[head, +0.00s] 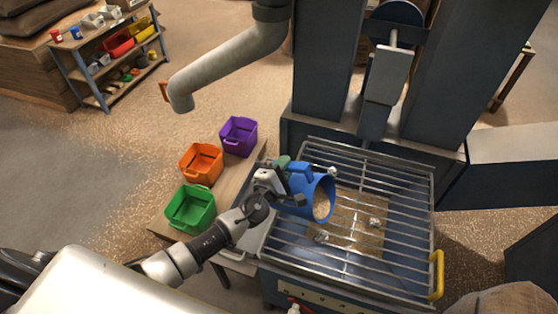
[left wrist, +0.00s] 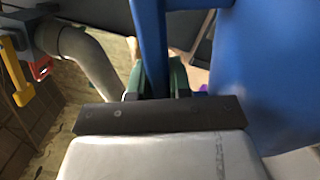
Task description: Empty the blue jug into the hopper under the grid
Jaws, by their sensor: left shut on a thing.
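The blue jug (head: 316,194) is tilted on its side over the left part of the metal grid (head: 390,215), its mouth facing right and down. Pale grainy contents show inside its mouth. My left gripper (head: 292,178) is shut on the jug's handle; the blue handle (left wrist: 151,45) and the jug's wall (left wrist: 265,75) fill much of the left wrist view. The hopper (head: 285,250) lies under the grid, with a tan grainy layer visible through the bars. A few small grey lumps (head: 375,222) lie on the grid. My right gripper is not seen.
Purple (head: 238,135), orange (head: 200,162) and green (head: 190,207) bins stand on a bench left of the hopper. A grey pipe (head: 230,68) hangs above the bins. A yellow handle (head: 437,275) is at the grid's right front corner. Dark columns (head: 325,60) stand behind the grid.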

